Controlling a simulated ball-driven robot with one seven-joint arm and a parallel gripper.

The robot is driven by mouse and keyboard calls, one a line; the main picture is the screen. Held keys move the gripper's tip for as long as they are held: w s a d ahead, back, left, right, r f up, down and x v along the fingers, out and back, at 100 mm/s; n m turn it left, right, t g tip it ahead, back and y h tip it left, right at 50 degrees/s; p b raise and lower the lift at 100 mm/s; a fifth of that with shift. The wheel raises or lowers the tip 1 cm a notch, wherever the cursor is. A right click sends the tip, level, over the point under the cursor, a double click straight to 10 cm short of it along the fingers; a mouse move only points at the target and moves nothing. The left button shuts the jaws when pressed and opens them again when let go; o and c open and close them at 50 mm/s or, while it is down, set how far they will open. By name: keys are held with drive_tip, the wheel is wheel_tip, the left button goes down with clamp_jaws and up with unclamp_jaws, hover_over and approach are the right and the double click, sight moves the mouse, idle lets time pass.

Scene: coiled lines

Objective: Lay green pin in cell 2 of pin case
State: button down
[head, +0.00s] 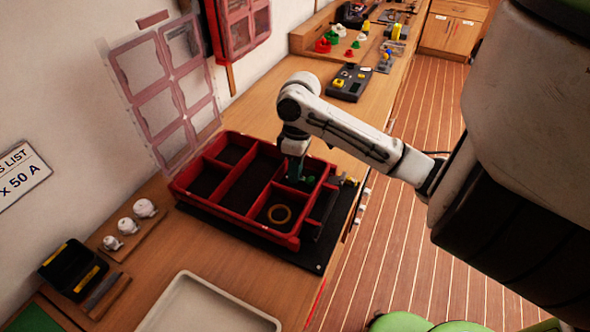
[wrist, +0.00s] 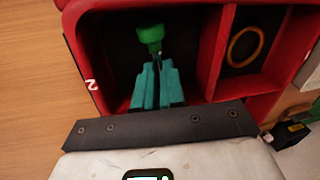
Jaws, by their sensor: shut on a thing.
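I cannot tell whether the pin touches the floor. In the head view my gripper (head: 295,172) points down into the right back part of the pin case (head: 232,229). Its fingers are partly hidden there, and the pin is hard to make out.
A yellow ring (head: 279,214) lies in the neighbouring cell. The case's clear lid (head: 160,85) stands open towards the wall. White knobs (head: 128,226), a black box (head: 72,268) and a pale tray (head: 208,305) are left and in front. A dark block (head: 348,83) is behind.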

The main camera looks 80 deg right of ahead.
drive_tip(key=c, duration=1.2)
unclamp_jaws()
drive_tip(key=v, duration=1.2)
drive_tip(key=shift+r+p, duration=0.15)
drive_tip(key=shift+p, duration=0.25)
